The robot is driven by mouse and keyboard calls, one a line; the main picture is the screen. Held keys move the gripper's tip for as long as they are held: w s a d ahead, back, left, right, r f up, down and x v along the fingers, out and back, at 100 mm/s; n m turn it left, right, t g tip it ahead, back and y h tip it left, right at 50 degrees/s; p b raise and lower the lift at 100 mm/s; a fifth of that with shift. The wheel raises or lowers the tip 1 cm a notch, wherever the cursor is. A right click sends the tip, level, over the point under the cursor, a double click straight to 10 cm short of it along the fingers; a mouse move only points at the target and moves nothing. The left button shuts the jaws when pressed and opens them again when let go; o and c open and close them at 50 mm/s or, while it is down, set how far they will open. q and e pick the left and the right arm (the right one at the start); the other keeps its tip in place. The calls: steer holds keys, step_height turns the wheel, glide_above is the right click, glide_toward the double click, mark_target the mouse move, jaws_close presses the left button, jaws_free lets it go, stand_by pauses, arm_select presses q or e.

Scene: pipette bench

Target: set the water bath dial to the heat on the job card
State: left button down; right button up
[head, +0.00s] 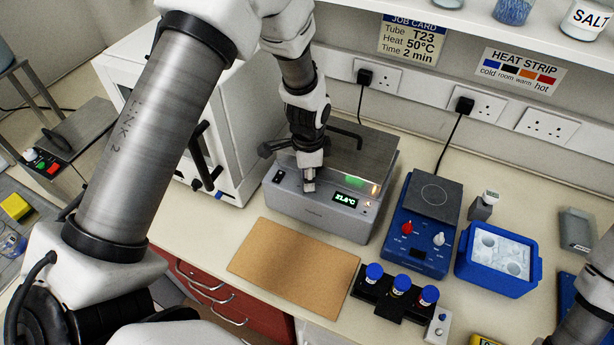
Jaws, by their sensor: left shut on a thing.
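The grey water bath (330,216) stands against the back wall, with a grey lid on top. Its front display (346,199) is lit green; its digits are too small to read surely. My left gripper (309,187) points down at the bath's front panel, left of the display, and is shut on the dial, which the fingers hide. The job card (411,40) on the wall reads Tube T23, Heat 50°C, Time 2 min. Only part of my right arm shows at the lower right; its gripper is out of view.
A blue stirrer (417,255) with red and white knobs stands right of the bath, then a blue ice box (496,262). A black rack (375,291) with blue-capped tubes is in front. A cork mat (293,262) lies bare. A white cabinet (254,134) stands left.

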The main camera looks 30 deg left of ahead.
arm_select(q)
steer(key=shift+s+f+m, duration=0.1)
steer(key=shift+f+m, duration=0.05)
steer(key=shift+m, duration=1.85)
steer(key=c, duration=0.9)
jaws_free()
steer(key=shift+d, duration=0.1)
step_height(320, 180, up, 7)
steer(key=shift+r, duration=0.1)
steer(key=shift+s+d+r, duration=0.1)
steer(key=shift+r, duration=0.4)
